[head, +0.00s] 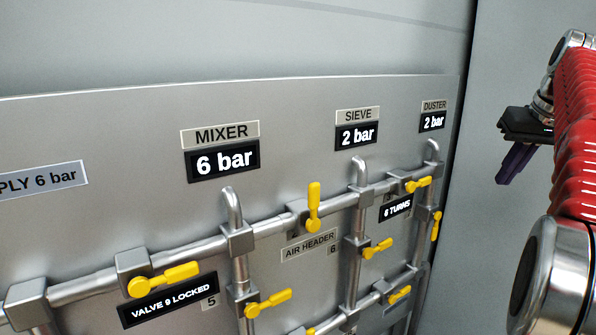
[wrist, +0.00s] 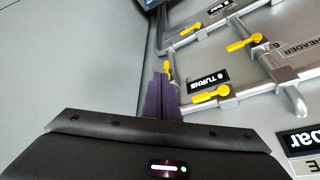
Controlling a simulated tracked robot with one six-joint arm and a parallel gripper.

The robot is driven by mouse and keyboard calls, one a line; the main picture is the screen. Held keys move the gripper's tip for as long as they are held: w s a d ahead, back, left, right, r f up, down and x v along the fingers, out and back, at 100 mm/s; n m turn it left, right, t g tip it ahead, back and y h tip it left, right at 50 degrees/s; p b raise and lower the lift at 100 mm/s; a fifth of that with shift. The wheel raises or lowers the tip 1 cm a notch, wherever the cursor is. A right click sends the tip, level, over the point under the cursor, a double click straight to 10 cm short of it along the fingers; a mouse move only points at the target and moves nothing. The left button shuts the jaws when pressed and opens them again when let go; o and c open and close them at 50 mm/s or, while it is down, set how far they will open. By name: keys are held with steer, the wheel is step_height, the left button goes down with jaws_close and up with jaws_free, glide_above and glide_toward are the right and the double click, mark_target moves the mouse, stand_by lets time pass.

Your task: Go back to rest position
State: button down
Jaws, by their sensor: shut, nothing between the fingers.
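My gripper (head: 517,163) is at the right of the head view, with dark purple fingers that point down and to the left. In the wrist view the gripper's fingers (wrist: 162,92) lie side by side, shut and empty. The gripper looks apart from the grey valve panel (head: 300,115) in the head view. In the wrist view the fingertips overlap the panel's edge area near a yellow handle, and I cannot tell the distance. My red arm covers the right edge of the head view.
The panel carries grey pipes (head: 195,249) with several yellow valve handles, including an upright one (head: 314,207). Labels read MIXER (head: 220,135), SIEVE (head: 357,115) and DUSTER (head: 434,106). A "6 TURNS" plate (head: 396,207) sits by the right pipes. Plain wall (head: 480,240) lies right of the panel.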

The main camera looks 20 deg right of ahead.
steer(key=a+f+m, duration=0.1)
steer(key=a+f, duration=0.6)
steer(key=a, duration=0.3)
steer(key=a+f, duration=0.8)
steer(key=a, duration=0.2)
steer(key=s+a+f+n, duration=0.1)
steer(key=s+a+f, duration=0.2)
steer(key=a, duration=0.4)
steer(key=s+a+f+n, duration=0.2)
steer(key=s+a+f, duration=0.2)
steer(key=s+a, duration=0.2)
steer(key=s+a+f+n+y, duration=0.1)
steer(key=s+a+f+n, duration=0.1)
steer(key=a, duration=0.8)
steer(key=shift+s+f+t, duration=0.4)
steer(key=shift+s+f, duration=0.4)
steer(key=shift+s, duration=0.55)
